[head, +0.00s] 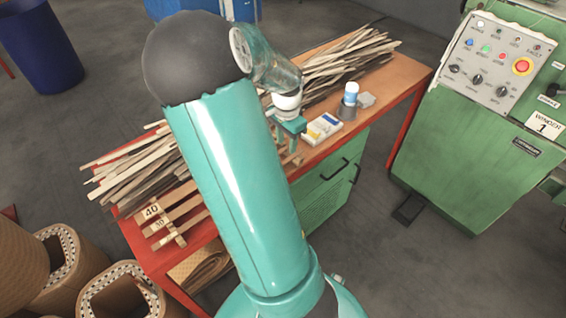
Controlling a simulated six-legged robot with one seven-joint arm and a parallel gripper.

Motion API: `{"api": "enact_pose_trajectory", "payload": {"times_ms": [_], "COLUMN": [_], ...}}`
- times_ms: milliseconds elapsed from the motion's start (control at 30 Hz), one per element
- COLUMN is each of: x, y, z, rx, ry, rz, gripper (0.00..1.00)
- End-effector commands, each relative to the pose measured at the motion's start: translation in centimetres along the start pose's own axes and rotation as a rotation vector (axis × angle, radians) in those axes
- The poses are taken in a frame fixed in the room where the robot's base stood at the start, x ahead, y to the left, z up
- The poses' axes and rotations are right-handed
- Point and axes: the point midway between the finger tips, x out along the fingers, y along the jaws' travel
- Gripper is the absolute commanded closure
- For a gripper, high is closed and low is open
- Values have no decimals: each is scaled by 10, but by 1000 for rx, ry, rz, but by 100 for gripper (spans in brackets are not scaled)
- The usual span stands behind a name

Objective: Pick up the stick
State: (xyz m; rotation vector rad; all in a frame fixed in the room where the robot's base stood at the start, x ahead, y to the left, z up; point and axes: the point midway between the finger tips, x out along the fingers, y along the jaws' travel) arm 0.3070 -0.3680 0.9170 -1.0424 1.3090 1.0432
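Many long thin wooden sticks lie on a red-framed workbench (400,72). One pile of sticks (130,170) is at the left, partly hidden behind my teal arm. Another pile of sticks (350,55) is at the back right. My gripper (290,148) points down over the middle of the bench, near a few short wooden pieces (292,160). I cannot tell which single stick is meant. The fingers are small in view, and I cannot tell whether they are open or hold anything.

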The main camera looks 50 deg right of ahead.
Motion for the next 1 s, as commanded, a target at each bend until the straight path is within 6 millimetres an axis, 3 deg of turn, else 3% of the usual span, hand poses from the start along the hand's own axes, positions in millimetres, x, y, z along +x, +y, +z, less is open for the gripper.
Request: {"api": "enact_pose_trajectory", "payload": {"times_ms": [600, 867, 1000], "x": [72, 75, 75], "y": [-6, -7, -7], "z": [4, 4, 4], "rx": [-1, -2, -2], "ry": [-1, 0, 0], "rz": [1, -1, -1], "gripper": [61, 61, 88]}}
